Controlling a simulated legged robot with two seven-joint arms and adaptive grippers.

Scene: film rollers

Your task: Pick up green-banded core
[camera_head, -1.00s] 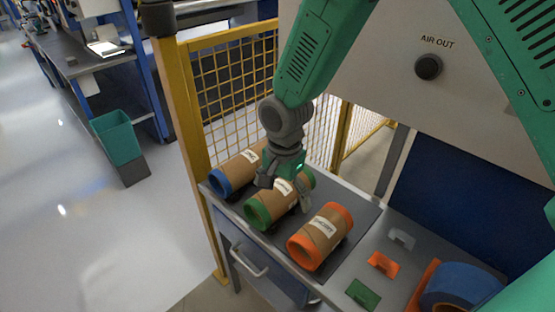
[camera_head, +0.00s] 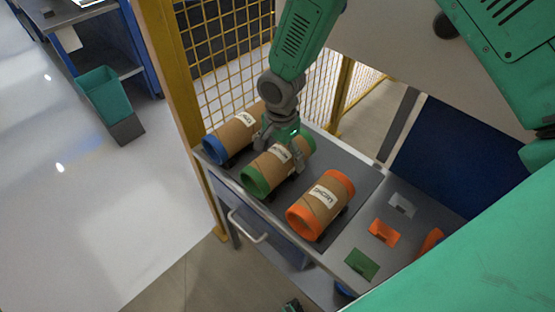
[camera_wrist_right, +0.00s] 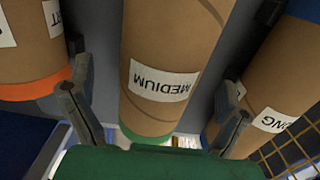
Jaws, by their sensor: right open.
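The green-banded core (camera_head: 268,174) is a brown cardboard tube with green ends, lying in the middle of three cores on the dark mat. Its white label reads MEDIUM in the right wrist view (camera_wrist_right: 163,85). My right gripper (camera_head: 279,155) is above it, open, with one finger on each side of the tube. The wrist view shows the fingers (camera_wrist_right: 152,108) apart, with clear gaps to the tube. A small dark and green part at the bottom edge looks like my left gripper (camera_head: 291,306); its jaws cannot be made out.
A blue-ended core (camera_head: 229,136) lies to the left and an orange-ended core (camera_head: 321,207) to the right, both close by. Grey, orange (camera_head: 384,232) and green (camera_head: 362,264) plates lie farther right. A yellow mesh fence (camera_head: 225,40) stands behind.

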